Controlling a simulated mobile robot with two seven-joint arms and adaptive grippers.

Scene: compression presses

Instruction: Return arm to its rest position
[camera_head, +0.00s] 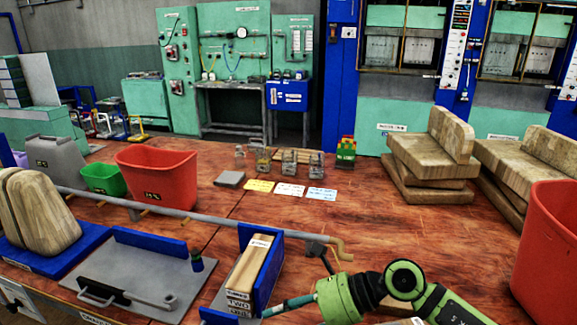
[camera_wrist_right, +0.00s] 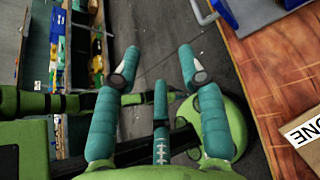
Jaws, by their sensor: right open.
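My right arm (camera_head: 447,303) comes in from the bottom right in the head view, green with dark joints. Its gripper (camera_head: 291,281) is over the table's near edge, beside a blue holder with a labelled wooden block (camera_head: 258,262). In the right wrist view the gripper (camera_wrist_right: 158,60) has its teal fingers spread apart with nothing between them, above grey floor. My left arm and left gripper are not in the head view.
The wooden table (camera_head: 350,220) carries a grey plate with a handle (camera_head: 125,272), red bins (camera_head: 158,178) and stacked tan blocks (camera_head: 430,160). A grey bar (camera_head: 225,224) crosses the table near the gripper. The table edge (camera_wrist_right: 240,85) is right of the fingers in the wrist view.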

